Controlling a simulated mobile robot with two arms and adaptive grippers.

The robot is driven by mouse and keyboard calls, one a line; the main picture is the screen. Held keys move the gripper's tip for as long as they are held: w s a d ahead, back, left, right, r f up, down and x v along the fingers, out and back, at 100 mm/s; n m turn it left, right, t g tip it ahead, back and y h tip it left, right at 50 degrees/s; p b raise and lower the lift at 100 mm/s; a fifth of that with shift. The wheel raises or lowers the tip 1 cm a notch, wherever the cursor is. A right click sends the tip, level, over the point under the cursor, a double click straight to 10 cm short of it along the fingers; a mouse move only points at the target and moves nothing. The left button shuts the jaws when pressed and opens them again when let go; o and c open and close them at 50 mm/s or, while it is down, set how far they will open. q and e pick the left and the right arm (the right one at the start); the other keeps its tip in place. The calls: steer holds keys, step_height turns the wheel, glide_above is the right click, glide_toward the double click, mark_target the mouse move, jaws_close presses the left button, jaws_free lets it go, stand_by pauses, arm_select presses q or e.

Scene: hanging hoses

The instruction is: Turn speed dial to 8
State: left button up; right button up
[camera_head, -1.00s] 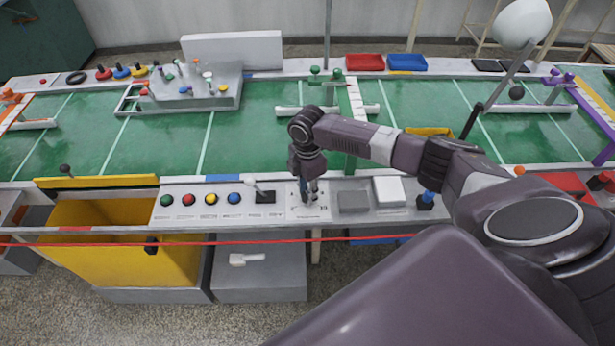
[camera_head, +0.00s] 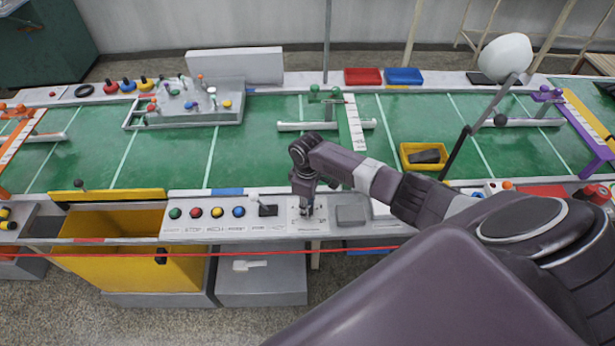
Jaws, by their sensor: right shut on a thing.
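The speed dial's panel (camera_head: 318,226) is a pale plate with dark markings on the front control strip, right of the coloured buttons. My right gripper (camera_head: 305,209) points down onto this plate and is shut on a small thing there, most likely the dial. The dial itself is hidden by the fingers, and I cannot read its number or pointer. My left gripper is out of view.
Green, red, yellow and blue buttons (camera_head: 238,211) and a small lever (camera_head: 256,197) stand left of the panel. A grey block (camera_head: 350,216) is just right. A red cord (camera_head: 200,254) runs across the front, and a yellow bin (camera_head: 120,270) is at left. A yellow tray (camera_head: 424,157) lies behind my arm.

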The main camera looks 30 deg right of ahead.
steer(key=shift+w+r+m+p, duration=0.1)
steer(key=shift+m+p, duration=0.8)
steer(key=shift+m, duration=1)
steer(key=o, duration=1)
steer(key=shift+c, duration=0.2)
steer(key=shift+o, duration=1)
step_height(320, 180, up, 12)
